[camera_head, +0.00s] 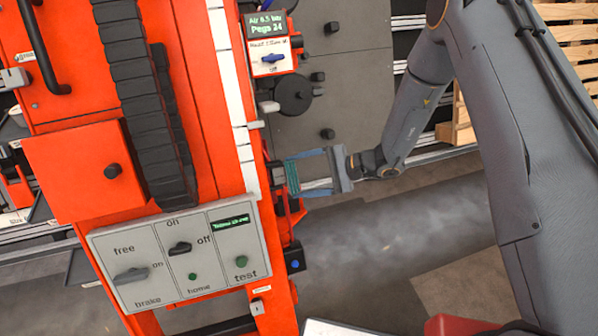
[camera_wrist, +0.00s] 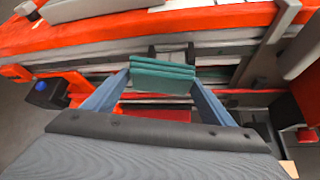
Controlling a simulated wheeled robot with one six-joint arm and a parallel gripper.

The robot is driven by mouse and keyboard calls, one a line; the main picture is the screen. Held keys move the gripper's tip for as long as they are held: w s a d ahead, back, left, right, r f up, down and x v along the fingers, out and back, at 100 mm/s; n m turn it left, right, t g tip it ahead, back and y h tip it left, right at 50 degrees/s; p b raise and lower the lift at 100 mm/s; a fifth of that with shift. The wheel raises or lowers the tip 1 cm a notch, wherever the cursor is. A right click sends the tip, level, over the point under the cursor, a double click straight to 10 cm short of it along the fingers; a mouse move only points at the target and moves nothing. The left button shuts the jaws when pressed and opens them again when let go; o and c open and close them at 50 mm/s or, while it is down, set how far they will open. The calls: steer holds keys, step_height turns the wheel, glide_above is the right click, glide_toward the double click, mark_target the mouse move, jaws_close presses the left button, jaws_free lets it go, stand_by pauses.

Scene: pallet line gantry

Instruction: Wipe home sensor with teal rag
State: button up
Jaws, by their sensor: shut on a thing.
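My gripper (camera_head: 300,172) reaches in from the right, level with the right edge of the orange gantry frame. Its jaws are shut on the folded teal rag (camera_head: 292,177), which sits between the fingertips. In the wrist view the rag (camera_wrist: 162,76) shows as stacked teal folds held between two blue-grey fingers. Behind it are grey rails and orange parts of the gantry; I cannot tell whether the rag touches them. I cannot tell for sure which part is the home sensor. A small black box with a blue dot (camera_head: 295,258) is below the gripper, and in the wrist view (camera_wrist: 42,93) at left.
A grey control panel (camera_head: 180,252) with switches, labelled free, brake, home and test, is at lower left. A black cable chain (camera_head: 140,95) runs down the orange frame. A small display (camera_head: 268,25) is above. Wooden pallets (camera_head: 566,45) stand at upper right.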

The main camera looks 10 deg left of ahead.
steer(key=shift+s, duration=0.2)
steer(key=w+d+b, duration=0.1)
steer(key=w+d, duration=0.2)
steer(key=d, duration=0.2)
steer(key=shift+w, duration=0.25)
steer(key=shift+w+d+b, duration=0.1)
steer(key=shift+d+b, duration=0.05)
steer(key=shift+b, duration=0.15)
steer(key=shift+w+d+b, duration=0.25)
steer(key=shift+w+d, duration=0.1)
steer(key=shift+d, duration=0.25)
steer(key=shift+w+d+b, duration=0.2)
steer(key=shift+w+d, duration=0.15)
steer(key=shift+d, duration=0.2)
